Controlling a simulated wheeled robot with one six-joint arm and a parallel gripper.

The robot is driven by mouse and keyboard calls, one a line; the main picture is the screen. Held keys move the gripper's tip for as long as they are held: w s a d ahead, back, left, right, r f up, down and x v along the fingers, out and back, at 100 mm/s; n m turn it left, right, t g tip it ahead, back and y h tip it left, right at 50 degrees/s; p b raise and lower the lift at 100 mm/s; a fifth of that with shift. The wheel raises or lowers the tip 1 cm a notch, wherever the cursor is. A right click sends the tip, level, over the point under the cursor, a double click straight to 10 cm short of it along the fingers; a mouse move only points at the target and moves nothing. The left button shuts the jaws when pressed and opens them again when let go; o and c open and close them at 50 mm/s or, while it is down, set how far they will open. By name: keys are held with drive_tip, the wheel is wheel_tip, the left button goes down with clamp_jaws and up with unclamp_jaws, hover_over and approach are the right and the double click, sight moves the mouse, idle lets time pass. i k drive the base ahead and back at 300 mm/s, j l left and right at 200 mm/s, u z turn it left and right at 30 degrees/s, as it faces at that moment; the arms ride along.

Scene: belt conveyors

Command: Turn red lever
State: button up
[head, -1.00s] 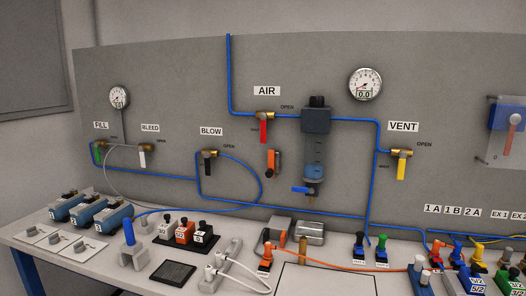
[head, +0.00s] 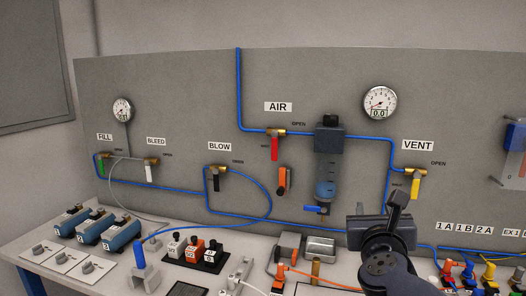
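The red lever (head: 274,148) hangs straight down from a brass valve (head: 276,133) under the AIR label, on the upper middle of the grey panel. The word OPEN is printed to the right of the valve. My dark arm with my gripper (head: 398,207) shows at the lower right, in front of the panel. It is to the right of the red lever, lower in the picture and apart from it. The fingers are too dark and foreshortened to tell open from shut.
An orange-handled part (head: 285,181) sits just below the red lever. A filter bowl (head: 327,165) stands to its right. Other levers are green (head: 101,167), white (head: 149,174), black (head: 216,183) and yellow (head: 415,187). The bench below carries several blocks and switches.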

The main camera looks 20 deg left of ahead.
sight(275, 133)
drive_tip(key=i+j, duration=0.15)
drive_tip(key=j, duration=0.25)
drive_tip(key=i+j+u, duration=0.1)
drive_tip(key=j, duration=0.3)
drive_tip(key=i+j, duration=0.2)
drive_tip(key=j, duration=0.15)
drive_tip(key=k+u, duration=0.05)
